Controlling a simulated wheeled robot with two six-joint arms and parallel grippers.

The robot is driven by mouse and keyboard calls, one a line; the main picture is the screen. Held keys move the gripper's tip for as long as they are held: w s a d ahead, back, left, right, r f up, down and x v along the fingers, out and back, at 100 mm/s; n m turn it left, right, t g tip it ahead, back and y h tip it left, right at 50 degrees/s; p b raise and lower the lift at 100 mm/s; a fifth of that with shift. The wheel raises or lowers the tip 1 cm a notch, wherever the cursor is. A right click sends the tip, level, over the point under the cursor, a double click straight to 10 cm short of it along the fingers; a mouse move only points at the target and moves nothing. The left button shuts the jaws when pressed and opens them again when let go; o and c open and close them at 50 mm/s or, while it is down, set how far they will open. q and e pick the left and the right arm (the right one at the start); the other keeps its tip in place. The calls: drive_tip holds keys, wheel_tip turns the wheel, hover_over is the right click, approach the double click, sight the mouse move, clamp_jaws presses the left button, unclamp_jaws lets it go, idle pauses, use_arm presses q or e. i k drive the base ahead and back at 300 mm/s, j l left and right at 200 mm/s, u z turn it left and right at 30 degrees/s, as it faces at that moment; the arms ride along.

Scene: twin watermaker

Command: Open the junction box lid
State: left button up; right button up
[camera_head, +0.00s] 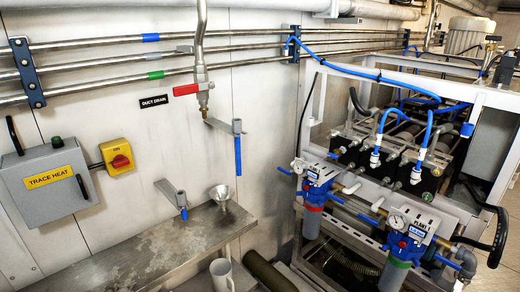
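The grey junction box (40,205) is on the wall at the left, with a yellow TRACE HEAT label (48,177) on its front. Its lid looks closed. A black handle-like part (83,187) is at the right side of the lid, and another black bar (14,136) stands at its upper left. A green knob (57,142) is on top. Neither of my grippers is in view, and nothing covers the front of the box.
A yellow switch box with a red knob (121,161) sits just right of the junction box. Steel pipes (150,58) run above. A metal bench (150,250) with a funnel (222,196) is below right. The pump frame (450,95) fills the right side.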

sight(44, 191)
drive_tip(key=u, duration=1.45)
